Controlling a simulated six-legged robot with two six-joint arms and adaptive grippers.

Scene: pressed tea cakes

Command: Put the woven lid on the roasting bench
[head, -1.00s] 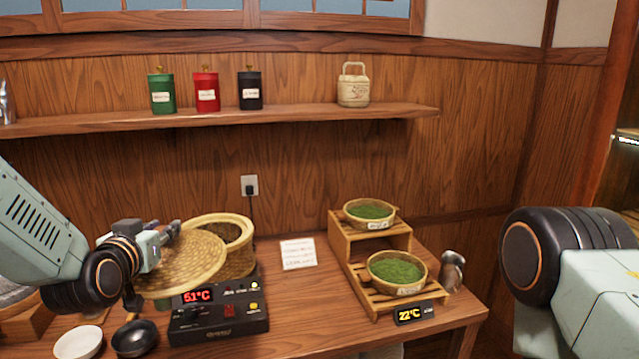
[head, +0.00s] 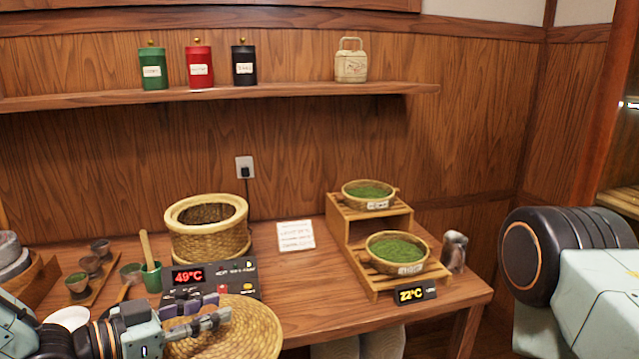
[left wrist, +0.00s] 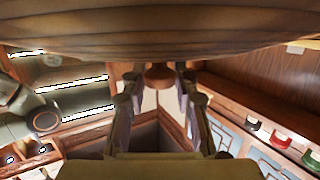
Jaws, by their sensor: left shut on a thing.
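The woven lid (head: 243,328) is a round, tan, basket-weave disc low in the head view, in front of the steamer's control box. My left gripper (head: 215,318) is shut on it; in the left wrist view the fingers (left wrist: 158,85) close on a small brown knob under the lid's broad face (left wrist: 160,30). The roasting bench (head: 330,275) is the wooden table, and the lid overlaps its front part in the picture. I cannot tell whether the lid touches the bench. My right gripper is out of view; only my right arm shows at the right.
The open woven basket (head: 207,232) stands behind the control box (head: 240,276), which reads 49°C. A wooden stand (head: 350,240) with two bowls of green leaves is at the right, with a 22°C display (head: 411,294). Cups and a paper card (head: 296,236) lie around. Bench between card and front edge is clear.

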